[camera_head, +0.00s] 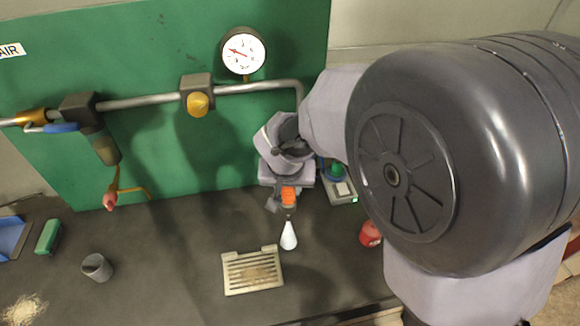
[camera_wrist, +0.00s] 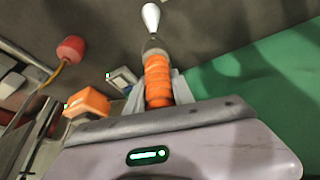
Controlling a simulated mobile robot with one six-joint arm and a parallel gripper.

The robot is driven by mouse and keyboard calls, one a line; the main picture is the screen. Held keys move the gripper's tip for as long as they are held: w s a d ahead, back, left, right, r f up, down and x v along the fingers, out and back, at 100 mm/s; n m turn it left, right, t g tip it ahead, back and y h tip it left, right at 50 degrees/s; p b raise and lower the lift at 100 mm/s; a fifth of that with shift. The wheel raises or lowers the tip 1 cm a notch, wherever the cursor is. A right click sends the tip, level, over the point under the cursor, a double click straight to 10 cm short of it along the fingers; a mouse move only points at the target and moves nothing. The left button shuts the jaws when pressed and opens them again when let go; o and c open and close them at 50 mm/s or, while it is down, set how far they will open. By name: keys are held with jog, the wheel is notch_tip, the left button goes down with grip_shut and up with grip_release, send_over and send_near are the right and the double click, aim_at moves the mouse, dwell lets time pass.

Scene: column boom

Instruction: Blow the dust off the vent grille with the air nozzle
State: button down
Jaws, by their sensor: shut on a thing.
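My gripper (camera_head: 287,206) is shut on the air nozzle (camera_head: 288,196) and holds it above the bench, behind the vent grille. The nozzle has an orange ribbed grip, which shows between the fingers in the wrist view (camera_wrist: 158,80). A white teardrop shape (camera_head: 289,236) extends from its tip; I cannot tell whether it is solid or an air jet. It points down toward the grille's back edge. The vent grille (camera_head: 232,281) is a beige slotted plate lying on the bench. Tan dust (camera_head: 258,274) covers its middle slots. The grille is not visible in the wrist view.
A grey cup (camera_head: 97,267), a green block (camera_head: 48,237) and a pale crumbly pile (camera_head: 22,309) are at left. A red object (camera_head: 370,234) and a device with a green knob (camera_head: 338,181) are at right. A pipe with a gauge (camera_head: 243,52) crosses the green panel.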

jog(key=shift+s, duration=0.6)
jog(key=shift+s+a+r, duration=0.1)
jog(key=shift+s+r, duration=0.1)
jog(key=shift+r, duration=0.1)
jog(key=shift+r+p, duration=3.35)
jog(key=shift+r, duration=1.4)
